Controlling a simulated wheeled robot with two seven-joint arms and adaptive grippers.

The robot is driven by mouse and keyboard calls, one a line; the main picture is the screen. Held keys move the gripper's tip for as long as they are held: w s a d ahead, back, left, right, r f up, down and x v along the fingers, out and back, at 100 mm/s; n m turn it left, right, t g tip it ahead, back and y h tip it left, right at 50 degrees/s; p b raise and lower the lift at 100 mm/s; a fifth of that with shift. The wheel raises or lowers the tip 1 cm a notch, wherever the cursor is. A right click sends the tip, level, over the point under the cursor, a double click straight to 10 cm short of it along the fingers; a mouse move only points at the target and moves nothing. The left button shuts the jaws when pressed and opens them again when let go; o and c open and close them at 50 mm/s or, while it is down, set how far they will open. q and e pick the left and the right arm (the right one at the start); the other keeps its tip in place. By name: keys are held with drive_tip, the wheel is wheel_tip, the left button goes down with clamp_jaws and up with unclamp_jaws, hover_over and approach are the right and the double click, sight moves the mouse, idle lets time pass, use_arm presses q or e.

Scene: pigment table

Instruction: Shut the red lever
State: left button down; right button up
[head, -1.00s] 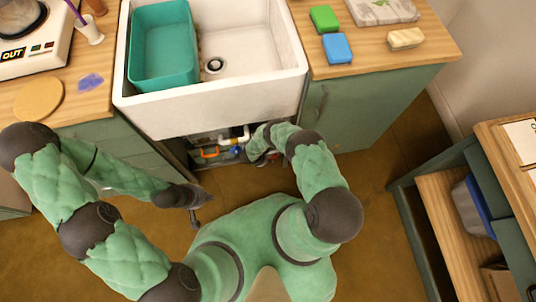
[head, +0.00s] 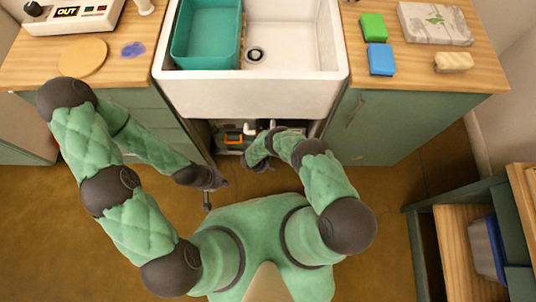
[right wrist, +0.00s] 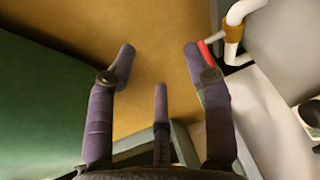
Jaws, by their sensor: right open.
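A red piece (right wrist: 207,51), likely the red lever, shows in the right wrist view beside a white pipe with a brass-coloured collar. My right gripper's finger partly hides it, and I cannot tell whether they touch. My right gripper (right wrist: 158,62) is open, with nothing between its fingers. In the head view, my right arm reaches into the open cabinet under the sink, and no red lever can be made out there. My left gripper (head: 218,184) hangs in front of the cabinets to the left, and its jaws are too small to read.
An orange part (head: 234,138) sits inside the dim cabinet under the white sink (head: 250,96). Green cabinet fronts flank the opening. A white pipe (right wrist: 236,22) stands close to the right gripper. A wooden shelf unit (head: 468,240) is at the right. The floor between is clear.

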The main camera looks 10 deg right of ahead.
drive_tip(key=shift+d, duration=0.1)
drive_tip(key=s+d+r+n+t+p, duration=0.1)
drive_tip(key=d+r+n+t+p, duration=0.1)
drive_tip(key=d+r+p, duration=0.3)
drive_tip(key=s+d+r+n+t+p, duration=0.1)
drive_tip(key=d+r+t, duration=0.1)
drive_tip(key=d, duration=0.5)
drive_tip(key=shift+y, duration=0.4)
drive_tip(key=shift+b+x, duration=3)
drive_tip(key=shift+x, duration=2.45)
drive_tip(key=shift+w+d+r, duration=0.1)
